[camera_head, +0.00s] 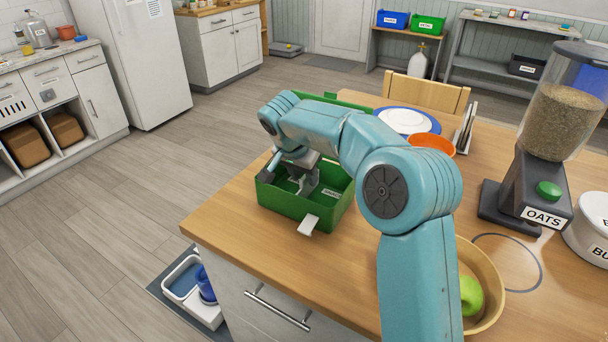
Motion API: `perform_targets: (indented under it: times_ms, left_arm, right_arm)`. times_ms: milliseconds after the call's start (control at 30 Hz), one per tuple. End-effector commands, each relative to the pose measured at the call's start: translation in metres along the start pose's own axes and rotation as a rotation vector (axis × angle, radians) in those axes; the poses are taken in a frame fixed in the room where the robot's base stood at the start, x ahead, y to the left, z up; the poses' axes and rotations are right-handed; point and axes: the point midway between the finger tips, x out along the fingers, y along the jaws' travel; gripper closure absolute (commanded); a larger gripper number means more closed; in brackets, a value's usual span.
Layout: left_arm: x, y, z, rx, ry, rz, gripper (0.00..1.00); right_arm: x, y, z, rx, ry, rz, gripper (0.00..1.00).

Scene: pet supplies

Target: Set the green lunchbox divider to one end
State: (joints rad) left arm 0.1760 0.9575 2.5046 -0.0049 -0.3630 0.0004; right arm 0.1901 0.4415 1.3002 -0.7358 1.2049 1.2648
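The green lunchbox (284,203) sits open near the left corner of the wooden table, with its lid edge (350,105) showing behind my arm. My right arm reaches in from the lower right, and my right gripper (304,182) points down inside the box. A divider cannot be clearly made out; the gripper and arm cover part of the box's inside. A white latch (308,226) hangs on the box's front. Whether the fingers are apart or closed on something is too small to tell. My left gripper does not show.
Behind the box are stacked plates (405,121) and an orange bowl (431,144). An oats dispenser (547,150) stands at the right. A wooden bowl (488,287) with a green fruit (470,296) lies right of my arm. The table's left edge is close to the box.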

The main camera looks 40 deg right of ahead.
Motion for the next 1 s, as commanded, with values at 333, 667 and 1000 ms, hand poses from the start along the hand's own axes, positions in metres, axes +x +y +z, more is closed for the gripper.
perform_targets:
  times_ms: [333,667,1000]
  left_arm:
    - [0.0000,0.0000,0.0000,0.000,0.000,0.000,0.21]
    - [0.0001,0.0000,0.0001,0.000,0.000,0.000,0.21]
    - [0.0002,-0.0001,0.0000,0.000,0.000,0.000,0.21]
  right_arm:
    - [0.0033,0.0000,-0.0001,0.000,0.000,-0.001,0.71]
    - [0.0034,0.0001,0.0001,-0.001,0.000,0.000,1.00]
    - [0.0038,0.0001,0.0006,-0.001,-0.001,0.001,1.00]
